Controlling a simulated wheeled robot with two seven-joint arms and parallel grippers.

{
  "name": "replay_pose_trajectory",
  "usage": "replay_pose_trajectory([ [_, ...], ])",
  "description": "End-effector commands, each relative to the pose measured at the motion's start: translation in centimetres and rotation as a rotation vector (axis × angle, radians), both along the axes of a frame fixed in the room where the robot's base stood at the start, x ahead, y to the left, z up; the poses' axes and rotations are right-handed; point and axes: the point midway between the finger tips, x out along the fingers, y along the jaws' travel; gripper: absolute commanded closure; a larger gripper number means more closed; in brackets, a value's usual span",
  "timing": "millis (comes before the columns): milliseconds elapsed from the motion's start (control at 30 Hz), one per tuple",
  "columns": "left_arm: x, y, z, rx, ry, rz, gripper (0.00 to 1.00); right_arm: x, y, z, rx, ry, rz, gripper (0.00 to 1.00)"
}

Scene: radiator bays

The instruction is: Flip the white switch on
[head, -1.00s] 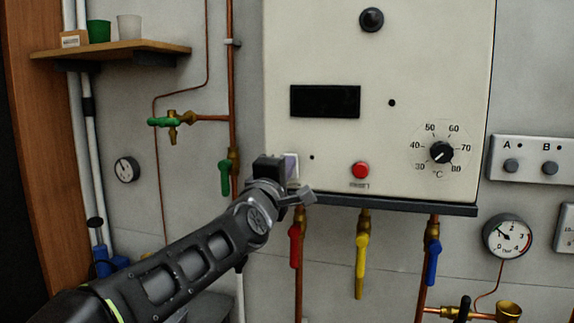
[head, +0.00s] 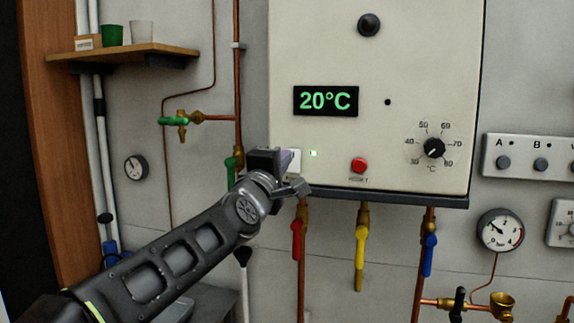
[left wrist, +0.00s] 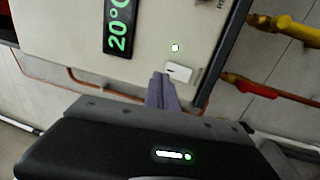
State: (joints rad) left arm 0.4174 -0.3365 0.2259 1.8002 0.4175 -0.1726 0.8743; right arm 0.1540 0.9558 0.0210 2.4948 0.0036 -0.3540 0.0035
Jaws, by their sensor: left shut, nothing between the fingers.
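The white switch (left wrist: 179,71) is on the lower left of the cream boiler panel (head: 320,35). In the head view it is mostly hidden behind my left gripper (head: 289,160), with only a white edge (head: 297,163) showing. My left gripper is shut and empty. In the left wrist view its closed fingertips (left wrist: 160,77) are right beside the switch; I cannot tell whether they touch it. A small indicator light (head: 313,154) next to the switch is lit. The display (head: 326,101) reads 20°C in green. My right gripper is not in view.
A red button (head: 359,165) and a temperature dial (head: 433,148) are on the panel to the right. Red (head: 297,240), yellow (head: 360,245) and blue (head: 428,255) valve handles hang below it. A green handle (head: 231,170) is on the pipe at left.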

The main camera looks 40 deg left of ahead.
Motion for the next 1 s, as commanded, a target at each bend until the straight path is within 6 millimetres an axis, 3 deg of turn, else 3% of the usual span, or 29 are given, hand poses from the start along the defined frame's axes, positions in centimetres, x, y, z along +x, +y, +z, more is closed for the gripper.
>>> replay_pose_trajectory([
  [300,-5.7,-1.9,0.8,0.002,-0.002,0.004,1.0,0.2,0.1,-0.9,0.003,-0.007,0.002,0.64],
  [433,-7.2,-2.4,1.1,0.001,0.0,0.002,1.0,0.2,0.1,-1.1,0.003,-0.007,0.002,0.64],
  [1000,-8.0,-2.7,1.2,0.0,0.001,0.001,1.0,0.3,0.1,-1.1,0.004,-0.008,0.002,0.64],
])
